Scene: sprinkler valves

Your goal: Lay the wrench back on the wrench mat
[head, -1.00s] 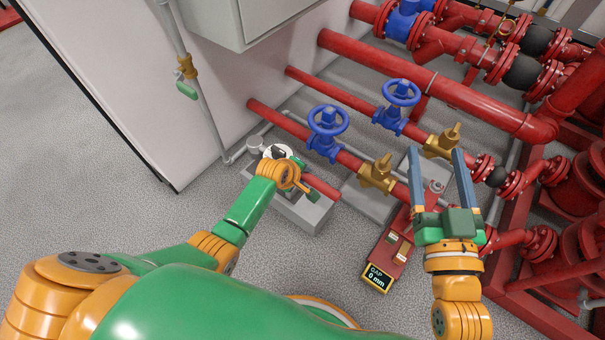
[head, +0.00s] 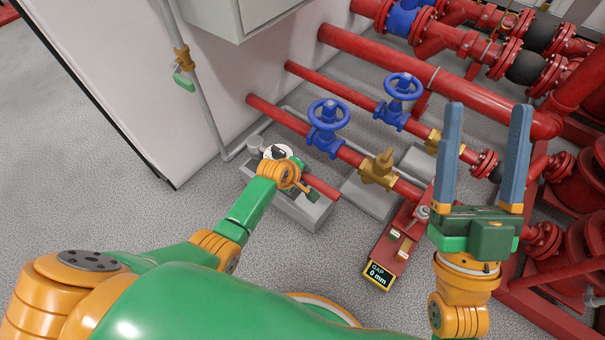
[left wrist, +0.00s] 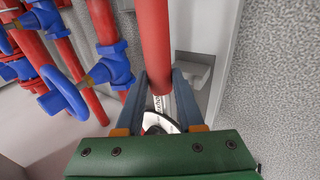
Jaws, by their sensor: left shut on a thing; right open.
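My right gripper (head: 487,115) is open and empty over the pipes at the right. I cannot make out the wrench mat.
Two blue handwheel valves (head: 328,118) (head: 404,90) and brass valves (head: 379,170) sit on red pipes. A red fixture (head: 402,240) has a display (head: 378,275) reading "GAP 0 mm". A wall cabinet (head: 240,18) hangs behind. The grey floor (head: 90,190) at left is clear.

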